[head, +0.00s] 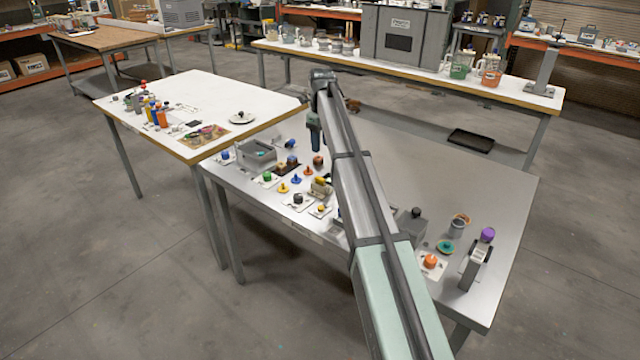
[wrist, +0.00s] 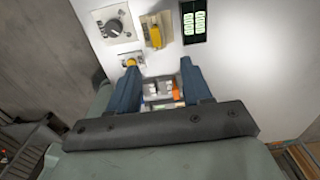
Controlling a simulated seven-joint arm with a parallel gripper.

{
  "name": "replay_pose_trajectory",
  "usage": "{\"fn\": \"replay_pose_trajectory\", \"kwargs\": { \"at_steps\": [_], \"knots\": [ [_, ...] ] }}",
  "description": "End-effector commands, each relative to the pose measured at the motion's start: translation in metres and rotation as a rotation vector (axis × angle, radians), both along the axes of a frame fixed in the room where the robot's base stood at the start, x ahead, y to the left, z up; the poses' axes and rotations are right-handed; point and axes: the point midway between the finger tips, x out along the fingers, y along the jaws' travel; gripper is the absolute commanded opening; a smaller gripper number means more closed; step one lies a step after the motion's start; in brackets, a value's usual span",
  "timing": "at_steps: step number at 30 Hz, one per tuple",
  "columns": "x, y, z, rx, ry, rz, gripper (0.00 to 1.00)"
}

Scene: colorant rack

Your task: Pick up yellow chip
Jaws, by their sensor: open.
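Several small yellow pieces show, and I cannot tell which one is the yellow chip. In the wrist view a yellow piece (wrist: 131,61) sits by the left fingertip, and a yellow block (wrist: 156,38) in a holder is farther up. My gripper (head: 316,148) hangs above the table's back part. Its fingers (wrist: 158,68) are apart with nothing held between them.
A grey bin (head: 257,154) stands at the table's left end. A small compartment tray (wrist: 162,86) shows between the fingers. Dial cards (wrist: 112,28) and a dark green-marked panel (wrist: 194,20) lie nearby. My arm hides the table's middle. The back right surface (head: 440,170) is clear.

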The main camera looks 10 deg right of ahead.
Motion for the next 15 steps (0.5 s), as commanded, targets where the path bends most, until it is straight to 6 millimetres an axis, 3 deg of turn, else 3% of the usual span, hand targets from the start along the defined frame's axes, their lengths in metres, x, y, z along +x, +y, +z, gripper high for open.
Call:
{"fn": "replay_pose_trajectory", "kwargs": {
  "at_steps": [9, 15],
  "knots": [
    [-0.001, 0.001, -0.054, -0.001, 0.001, 0.002, 0.49],
    [-0.001, 0.001, -0.071, -0.001, -0.001, 0.003, 0.49]
  ]
}}
